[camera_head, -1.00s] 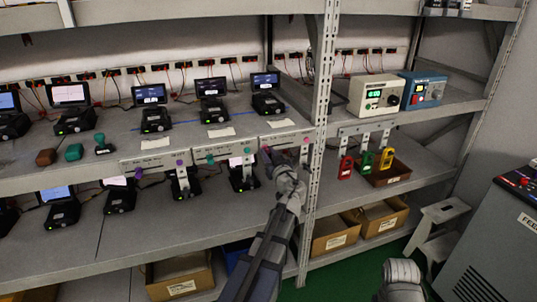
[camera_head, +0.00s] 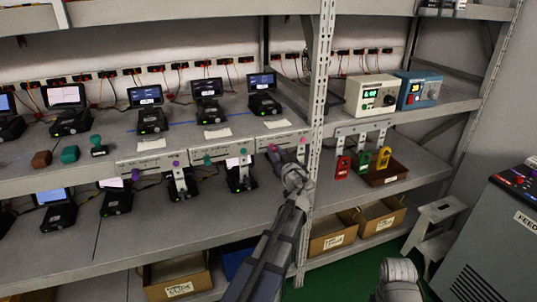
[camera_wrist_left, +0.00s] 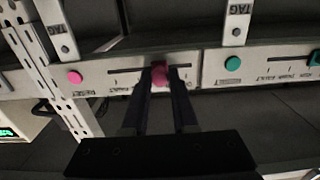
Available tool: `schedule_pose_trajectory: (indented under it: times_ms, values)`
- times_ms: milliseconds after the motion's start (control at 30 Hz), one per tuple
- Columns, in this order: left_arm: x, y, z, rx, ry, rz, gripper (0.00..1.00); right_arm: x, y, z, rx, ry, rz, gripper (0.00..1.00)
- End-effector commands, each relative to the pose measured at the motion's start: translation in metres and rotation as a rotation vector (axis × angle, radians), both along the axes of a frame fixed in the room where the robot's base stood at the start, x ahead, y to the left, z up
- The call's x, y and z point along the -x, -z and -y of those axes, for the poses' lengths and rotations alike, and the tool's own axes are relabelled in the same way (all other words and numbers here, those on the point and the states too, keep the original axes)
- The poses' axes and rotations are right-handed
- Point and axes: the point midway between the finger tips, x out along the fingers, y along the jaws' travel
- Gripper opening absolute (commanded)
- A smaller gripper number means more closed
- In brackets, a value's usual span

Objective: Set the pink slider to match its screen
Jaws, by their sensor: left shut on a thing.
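The pink slider knob (camera_wrist_left: 160,75) sits on a slot in a pale panel (camera_wrist_left: 110,80) in the left wrist view, which looks inverted. My left gripper (camera_wrist_left: 160,78) is shut on this knob, one finger on each side. A round pink button (camera_wrist_left: 74,77) is on the same panel, apart from the fingers. In the head view, my left gripper (camera_head: 276,152) reaches up to the shelf-edge panel and covers part of it. A small screen (camera_head: 261,80) stands on the shelf above; its content is too small to read. My right gripper is not visible.
Neighbouring panels carry a teal knob (camera_head: 207,160) and a purple knob (camera_head: 176,164). A perforated rack post (camera_head: 319,110) stands just right of my left gripper. Cardboard boxes (camera_head: 333,238) are on the bottom shelf. A grey cabinet (camera_head: 490,240) is at the far right.

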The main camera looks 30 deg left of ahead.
Motion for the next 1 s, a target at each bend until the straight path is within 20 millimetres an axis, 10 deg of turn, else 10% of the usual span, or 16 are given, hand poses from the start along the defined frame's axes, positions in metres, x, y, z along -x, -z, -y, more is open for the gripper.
schedule_pose_trajectory:
  times_ms: [167,200,400,1000]
  values:
    - [0.001,0.000,-0.001,-0.001,-0.001,-0.001,0.00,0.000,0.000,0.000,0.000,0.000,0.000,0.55]
    - [0.001,0.000,-0.001,-0.001,-0.001,-0.001,0.31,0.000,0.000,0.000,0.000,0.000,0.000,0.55]
    - [0.001,0.000,-0.001,-0.001,-0.001,-0.001,0.54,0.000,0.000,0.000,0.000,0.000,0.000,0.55]
    - [0.034,0.000,0.035,-0.001,0.001,-0.001,0.55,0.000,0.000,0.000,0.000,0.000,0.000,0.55]
